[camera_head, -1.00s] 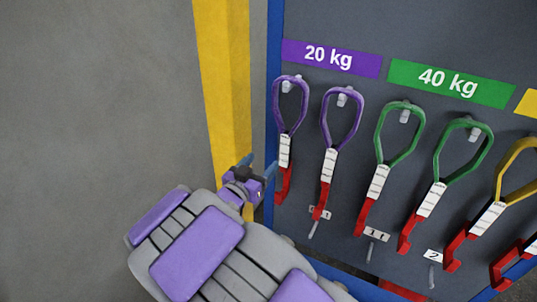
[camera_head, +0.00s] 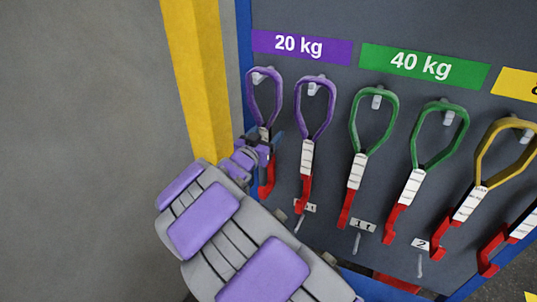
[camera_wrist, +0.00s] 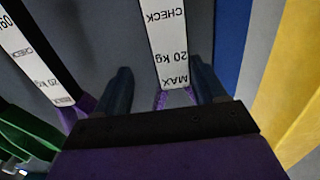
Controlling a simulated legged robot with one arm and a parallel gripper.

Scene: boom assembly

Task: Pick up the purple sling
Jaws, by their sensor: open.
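Two purple slings hang from pegs under the purple "20 kg" sign: the left purple sling (camera_head: 250,95) and the right purple sling (camera_head: 331,106). Each has a purple loop, a white label and a red lower end. My gripper (camera_head: 263,137) is at the left sling's label, partly hiding it. In the wrist view my gripper (camera_wrist: 160,78) is open, with a dark finger on either side of that sling's white label (camera_wrist: 167,40), which reads "CHECK 20 kg MAX". The fingers do not visibly press on it. The right sling's label (camera_wrist: 38,55) is at the left there.
Green slings (camera_head: 352,120) and a yellow sling (camera_head: 481,150) hang farther right on the dark board (camera_head: 330,75). A yellow post (camera_head: 190,80) and the board's blue edge (camera_head: 243,60) stand just left of the slings. The floor at left is clear.

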